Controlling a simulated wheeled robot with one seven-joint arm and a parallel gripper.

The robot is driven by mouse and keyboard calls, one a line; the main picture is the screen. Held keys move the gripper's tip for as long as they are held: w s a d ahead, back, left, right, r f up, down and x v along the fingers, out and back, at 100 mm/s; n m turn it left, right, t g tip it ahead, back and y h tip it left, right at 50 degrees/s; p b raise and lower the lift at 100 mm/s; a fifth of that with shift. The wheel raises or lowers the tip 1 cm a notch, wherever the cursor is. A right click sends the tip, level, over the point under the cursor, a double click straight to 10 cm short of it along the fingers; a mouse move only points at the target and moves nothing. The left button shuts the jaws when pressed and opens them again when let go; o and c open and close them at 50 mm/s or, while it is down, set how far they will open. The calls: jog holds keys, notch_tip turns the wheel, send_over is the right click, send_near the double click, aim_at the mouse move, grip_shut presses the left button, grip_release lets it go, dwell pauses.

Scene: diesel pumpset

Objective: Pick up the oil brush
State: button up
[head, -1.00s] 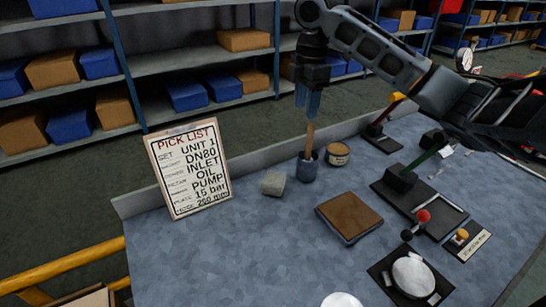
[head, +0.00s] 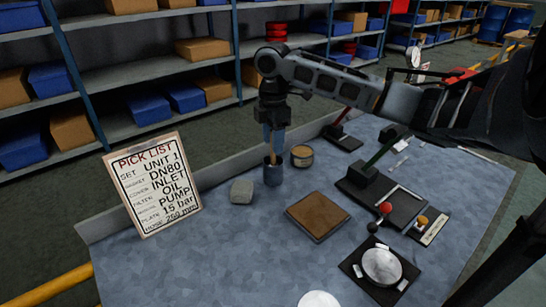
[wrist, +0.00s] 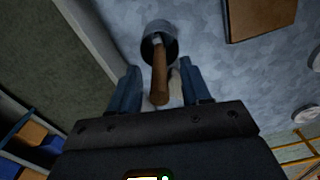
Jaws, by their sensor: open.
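The oil brush (wrist: 159,85) stands in a small dark grey cup (head: 273,175) near the back edge of the workbench, its wooden handle pointing up. Its bristle end is hidden inside the cup. My gripper (head: 273,148) points down just above the cup, its blue fingers around the upper handle. In the wrist view my gripper (wrist: 162,78) is open, with one finger on each side of the handle. Gaps show between handle and fingers there. The cup (wrist: 158,32) lies beyond the fingertips.
An open tin (head: 302,157) stands close right of the cup, and a grey block (head: 241,191) to its left. A brown square plate (head: 318,216) lies in front. The pick list board (head: 153,183) leans at left. Black fixtures (head: 382,190) stand at right.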

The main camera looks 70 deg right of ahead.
jog(key=shift+c, duration=0.3)
grip_shut()
dwell(0.4)
